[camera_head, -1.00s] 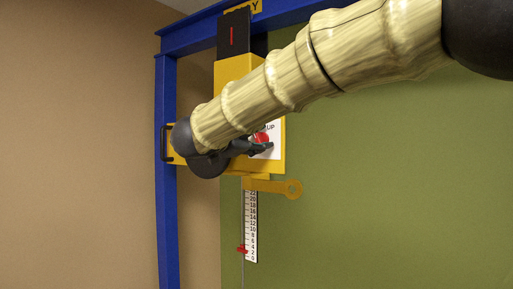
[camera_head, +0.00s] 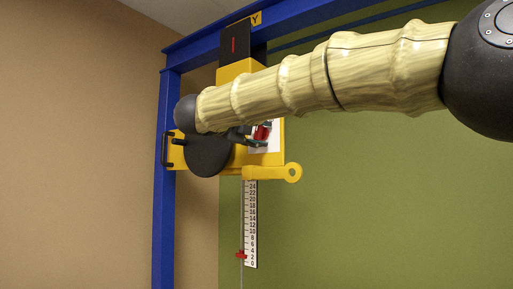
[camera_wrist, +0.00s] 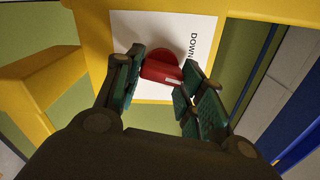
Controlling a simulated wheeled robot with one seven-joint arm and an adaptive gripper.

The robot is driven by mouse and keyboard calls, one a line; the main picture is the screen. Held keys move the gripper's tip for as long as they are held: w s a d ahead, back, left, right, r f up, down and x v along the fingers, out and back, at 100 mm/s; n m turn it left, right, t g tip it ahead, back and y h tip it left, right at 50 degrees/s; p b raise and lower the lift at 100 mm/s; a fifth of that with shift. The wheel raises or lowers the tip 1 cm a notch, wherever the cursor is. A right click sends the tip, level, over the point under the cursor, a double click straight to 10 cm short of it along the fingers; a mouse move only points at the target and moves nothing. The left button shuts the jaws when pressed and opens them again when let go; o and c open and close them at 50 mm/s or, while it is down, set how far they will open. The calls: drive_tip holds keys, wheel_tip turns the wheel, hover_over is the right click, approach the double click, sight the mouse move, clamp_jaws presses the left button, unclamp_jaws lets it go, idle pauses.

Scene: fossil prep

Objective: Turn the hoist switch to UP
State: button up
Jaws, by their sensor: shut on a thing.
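The hoist switch is a red knob (camera_wrist: 162,68) on a white label plate (camera_wrist: 204,30) fixed to the yellow hoist housing (camera_head: 236,72). The word DOWN shows on the plate in the wrist view; the UP mark is out of sight there. My gripper (camera_wrist: 162,76) is shut on the red knob, one finger on each side of it. In the head view my gripper (camera_head: 250,136) is at the plate, and my wrist hides part of the housing. The knob (camera_head: 263,132) shows only partly there, so its exact setting is hard to tell.
A blue frame (camera_head: 166,200) stands left and runs across the top. A yellow arm with a ring end (camera_head: 292,172) juts out below the housing. A scale (camera_head: 250,220) with a red pointer (camera_head: 241,255) hangs beneath. The green wall at right is clear.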

drive_tip(key=m+b, duration=0.2)
drive_tip(key=b, duration=0.1)
drive_tip(key=shift+d+f+m, duration=0.1)
drive_tip(key=shift+f+m, duration=0.05)
drive_tip(key=shift+m, duration=0.25)
drive_tip(key=shift+m+b, duration=0.7)
drive_tip(key=shift+b, duration=0.35)
drive_tip(key=shift+r, duration=0.2)
drive_tip(key=o, duration=1)
drive_tip(key=shift+w+f, duration=0.1)
drive_tip(key=shift+w, duration=0.05)
